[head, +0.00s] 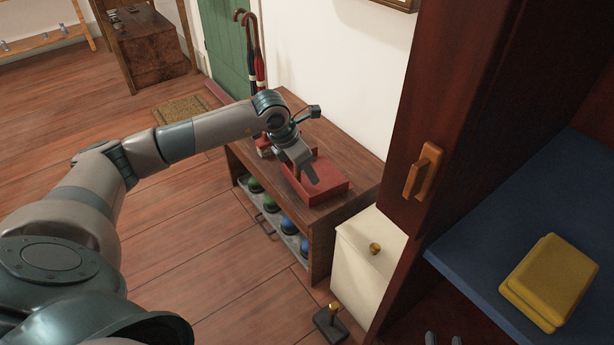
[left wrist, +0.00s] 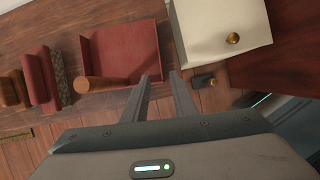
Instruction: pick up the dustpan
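The red dustpan (head: 332,185) lies on top of the low wooden bench (head: 350,161). In the left wrist view the dustpan (left wrist: 128,50) shows with its round wooden handle (left wrist: 96,84) at its lower left. My left gripper (head: 309,176) is over the dustpan in the head view and hides part of it. In the left wrist view its two fingers (left wrist: 163,79) are apart with nothing between them, beside the dustpan's right edge. Two grey tips at the head view's bottom edge look like my right gripper (head: 444,338), apart and empty; the rest is out of frame.
Small red and brown objects (left wrist: 42,80) lie left of the dustpan. A cream box (head: 358,275) with a brass knob stands at the bench's near end. A dark cabinet door (head: 440,110) and blue shelf (head: 500,230) with a yellow block (head: 548,280) are at right.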

